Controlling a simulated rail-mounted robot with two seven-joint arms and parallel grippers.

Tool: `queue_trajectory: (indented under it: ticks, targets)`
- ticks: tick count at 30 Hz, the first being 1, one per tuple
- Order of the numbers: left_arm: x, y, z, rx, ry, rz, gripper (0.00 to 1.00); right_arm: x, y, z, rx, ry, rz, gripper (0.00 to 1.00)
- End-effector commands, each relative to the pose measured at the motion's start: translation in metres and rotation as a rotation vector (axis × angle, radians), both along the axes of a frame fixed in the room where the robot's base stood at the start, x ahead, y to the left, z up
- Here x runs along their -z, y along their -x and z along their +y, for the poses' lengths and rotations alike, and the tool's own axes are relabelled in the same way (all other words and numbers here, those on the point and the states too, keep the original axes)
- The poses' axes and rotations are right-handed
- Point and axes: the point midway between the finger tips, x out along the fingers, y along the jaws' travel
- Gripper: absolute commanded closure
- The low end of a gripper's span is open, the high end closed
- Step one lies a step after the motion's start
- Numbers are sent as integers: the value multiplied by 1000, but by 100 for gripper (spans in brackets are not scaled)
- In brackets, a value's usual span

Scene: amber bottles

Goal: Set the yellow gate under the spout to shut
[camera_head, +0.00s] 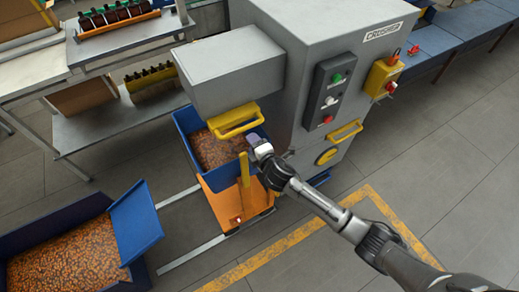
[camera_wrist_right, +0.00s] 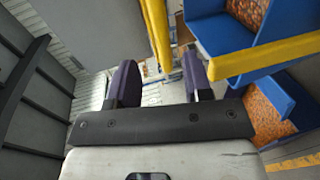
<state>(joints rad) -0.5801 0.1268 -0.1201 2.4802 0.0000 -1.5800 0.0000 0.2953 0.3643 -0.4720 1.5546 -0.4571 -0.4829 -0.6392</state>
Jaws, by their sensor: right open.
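The yellow gate (camera_head: 236,122) is a looped handle plate under the grey spout box (camera_head: 225,75) of the crusher, above the blue bin (camera_head: 182,121) of orange bits. My right gripper (camera_head: 254,142) is just to the right of and below the gate in the head view. In the right wrist view its two dark fingers (camera_wrist_right: 158,78) are apart with nothing held between them. A yellow bar (camera_wrist_right: 157,30), which looks like the gate, shows just beyond the fingertips; contact cannot be told. My left gripper is out of view.
An orange cart (camera_head: 220,203) with a yellow post (camera_head: 244,168) carries the blue bin on floor rails. A blue-walled crate of bits (camera_head: 75,255) stands at lower left. The crusher's button panel (camera_head: 332,92) and yellow switch box (camera_head: 384,76) are at right.

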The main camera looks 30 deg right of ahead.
Motion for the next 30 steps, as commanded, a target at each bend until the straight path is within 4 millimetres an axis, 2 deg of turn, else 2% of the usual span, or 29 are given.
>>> queue_trajectory:
  ticks: [3, 10, 30]
  targets:
    - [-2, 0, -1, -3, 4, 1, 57, -3, 17, -1, -1, 1, 1, 54]
    - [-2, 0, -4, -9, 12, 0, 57, -7, 36, -2, 0, 1, 1, 54]
    - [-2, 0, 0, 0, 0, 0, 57, -8, 40, -2, 0, 0, 0, 54]
